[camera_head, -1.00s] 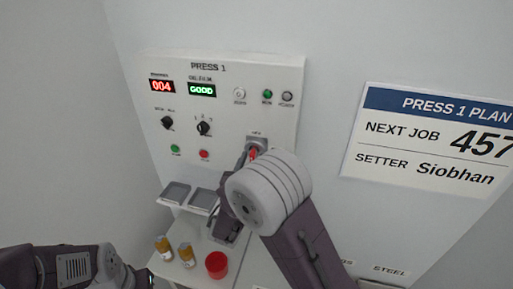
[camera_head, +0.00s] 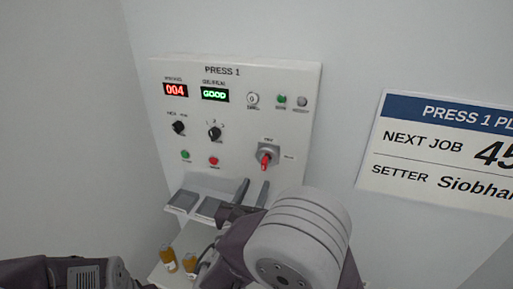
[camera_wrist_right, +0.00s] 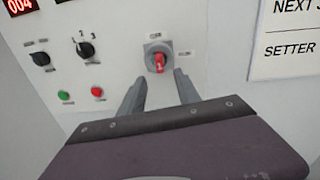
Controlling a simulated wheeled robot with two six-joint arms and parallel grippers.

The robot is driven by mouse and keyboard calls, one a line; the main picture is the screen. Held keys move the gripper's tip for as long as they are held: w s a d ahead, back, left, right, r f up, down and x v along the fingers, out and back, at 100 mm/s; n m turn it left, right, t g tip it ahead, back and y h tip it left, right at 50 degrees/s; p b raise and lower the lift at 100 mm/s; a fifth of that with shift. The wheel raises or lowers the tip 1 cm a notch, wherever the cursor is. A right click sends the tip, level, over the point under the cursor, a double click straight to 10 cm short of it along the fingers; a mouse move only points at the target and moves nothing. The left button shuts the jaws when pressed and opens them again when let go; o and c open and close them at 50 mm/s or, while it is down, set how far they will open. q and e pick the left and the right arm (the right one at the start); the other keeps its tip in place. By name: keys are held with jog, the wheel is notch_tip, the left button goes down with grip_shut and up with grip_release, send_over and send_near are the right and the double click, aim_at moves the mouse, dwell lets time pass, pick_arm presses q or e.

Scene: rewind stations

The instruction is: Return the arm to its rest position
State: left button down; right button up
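My right gripper (camera_head: 254,190) is in front of the lower part of the PRESS 1 panel (camera_head: 225,130), with its two fingers spread and nothing between them. In the right wrist view the open fingers (camera_wrist_right: 160,92) point up toward the red-handled rotary switch (camera_wrist_right: 159,62), apart from it. That switch (camera_head: 265,158) sits at the panel's lower right, its red handle pointing roughly downward. My left arm enters at the lower left in the head view; its fingers are not in the picture.
Two small grey trays (camera_head: 183,200) project below the panel, close to my right gripper. Amber bottles (camera_head: 168,258) stand on the shelf below. A PRESS 1 PLAN sign (camera_head: 440,150) hangs at the right. The wall between panel and sign is clear.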

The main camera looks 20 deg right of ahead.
jog(key=s+d+f+m+g+h+b, duration=0.2)
jog(key=d+f+m+g+h+b, duration=0.1)
jog(key=d, duration=0.5)
jog(key=s+d+f+m+g+h+b, duration=0.2)
jog(key=d+f+m+g+b, duration=0.15)
jog(key=d, duration=0.45)
jog(key=s+d+f+m+g+y+b, duration=0.2)
jog(key=s+d+f+m+g, duration=0.5)
jog(key=s+f, duration=0.3)
jog(key=s+a+f+m+g+y+b, duration=0.2)
jog(key=s+a+f+m+g+y, duration=0.3)
jog(key=s+f+m, duration=0.4)
jog(key=w+a+f+m+t+y, duration=0.2)
jog(key=w+a+m+y, duration=0.1)
jog(key=a, duration=0.3)
jog(key=w+a+f+m+t+y, duration=0.2)
jog(key=w+a+f+m+y, duration=0.1)
jog(key=a, duration=0.4)
jog(key=shift+w+a+m+y, duration=0.25)
jog(key=shift+w+m+y, duration=0.35)
jog(key=shift+m+y, duration=0.5)
